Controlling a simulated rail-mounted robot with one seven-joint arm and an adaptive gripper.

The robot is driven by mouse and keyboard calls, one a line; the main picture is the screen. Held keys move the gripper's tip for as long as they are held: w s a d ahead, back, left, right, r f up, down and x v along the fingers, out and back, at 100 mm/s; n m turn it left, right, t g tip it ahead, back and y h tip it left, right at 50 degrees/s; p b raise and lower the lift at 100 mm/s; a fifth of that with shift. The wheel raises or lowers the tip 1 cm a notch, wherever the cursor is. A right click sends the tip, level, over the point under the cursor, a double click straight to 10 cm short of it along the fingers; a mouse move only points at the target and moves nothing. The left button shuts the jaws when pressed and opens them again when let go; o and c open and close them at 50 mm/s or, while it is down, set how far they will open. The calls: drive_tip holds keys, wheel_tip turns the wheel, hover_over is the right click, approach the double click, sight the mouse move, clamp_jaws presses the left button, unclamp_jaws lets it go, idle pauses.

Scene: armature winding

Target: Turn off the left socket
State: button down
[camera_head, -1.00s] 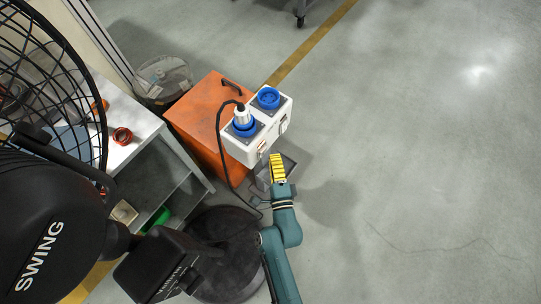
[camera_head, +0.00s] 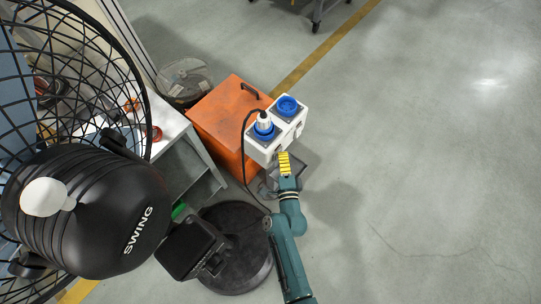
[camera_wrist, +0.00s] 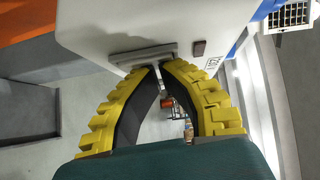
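The white socket box (camera_head: 258,152) carries two blue sockets. The left socket (camera_head: 263,133) has a plug with a black cable in it; the right socket (camera_head: 287,106) shows no plug. My gripper (camera_head: 284,156) is at the box's front side, below the left socket. In the wrist view my gripper (camera_wrist: 158,68) has its yellow fingertips nearly together, right at a grey switch part (camera_wrist: 142,56) on the white box face (camera_wrist: 130,22). A thin pale strip shows between the tips; I cannot tell if it is gripped. The switch's position is unclear.
An orange cabinet (camera_head: 226,112) stands behind the box. A large black fan (camera_head: 95,215) fills the left, with a round dark base (camera_head: 240,262) near my arm. A shelf table (camera_head: 170,128) stands at left. The floor to the right is clear.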

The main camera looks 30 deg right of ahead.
idle(0.3)
drive_tip(key=shift+w+a, duration=0.1)
drive_tip(key=shift+w, duration=0.05)
idle(0.3)
drive_tip(key=shift+s+b, duration=0.2)
drive_tip(key=shift+b, duration=0.1)
drive_tip(key=s+d+p+v, duration=0.1)
drive_tip(key=d+v, duration=0.1)
drive_tip(key=v, duration=1)
drive_tip(key=shift+s+d, duration=0.15)
drive_tip(key=shift+s, duration=0.25)
